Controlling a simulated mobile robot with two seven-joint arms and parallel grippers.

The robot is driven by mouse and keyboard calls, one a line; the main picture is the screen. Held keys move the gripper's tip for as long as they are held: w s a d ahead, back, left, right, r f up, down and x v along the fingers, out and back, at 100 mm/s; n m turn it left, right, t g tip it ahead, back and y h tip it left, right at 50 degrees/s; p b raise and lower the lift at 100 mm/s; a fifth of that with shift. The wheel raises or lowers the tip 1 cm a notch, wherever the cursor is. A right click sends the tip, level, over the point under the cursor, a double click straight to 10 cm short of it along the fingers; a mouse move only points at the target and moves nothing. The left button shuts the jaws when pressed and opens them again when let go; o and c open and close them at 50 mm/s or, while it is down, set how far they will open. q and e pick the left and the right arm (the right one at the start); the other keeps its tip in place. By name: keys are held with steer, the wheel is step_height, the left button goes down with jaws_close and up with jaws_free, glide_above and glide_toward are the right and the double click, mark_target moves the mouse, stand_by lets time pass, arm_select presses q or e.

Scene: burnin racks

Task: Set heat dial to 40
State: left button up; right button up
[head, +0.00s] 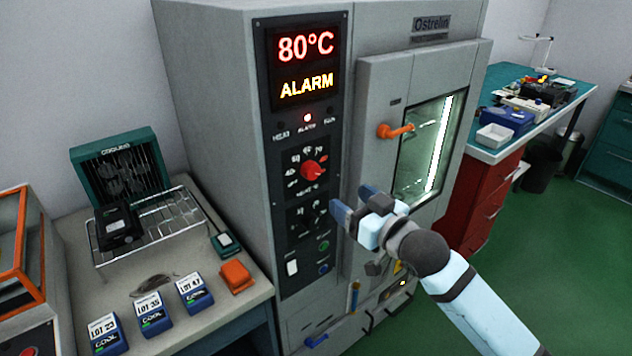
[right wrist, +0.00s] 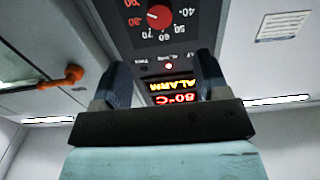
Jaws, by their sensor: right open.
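The heat dial is a red knob (head: 313,170) on the dark control panel (head: 297,235) of the grey oven cabinet. A number scale from 40 to 80 surrounds it, with 40 at its left; its exact pointing is hard to read. The display (head: 305,65) above reads 80°C and ALARM. My right gripper (head: 352,205) is open and empty, in front of the panel, apart from the knob, to its lower right. In the right wrist view the knob (right wrist: 157,15) appears upside down at the top, beyond the two spread fingers (right wrist: 163,68). My left gripper is out of view.
The oven door with an orange handle (head: 395,131) stands right of the panel. A second knob (head: 308,214) sits below the heat dial, partly dark. A left bench holds a wire rack (head: 160,225) and blue lot boxes (head: 152,315). Green floor (head: 560,240) lies open at right.

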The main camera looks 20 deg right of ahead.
mark_target(314, 174)
steer(key=x, duration=1.1)
steer(key=shift+w+f, duration=0.1)
steer(key=shift+w, duration=0.25)
steer(key=shift+c, duration=0.2)
steer(key=c, duration=0.9)
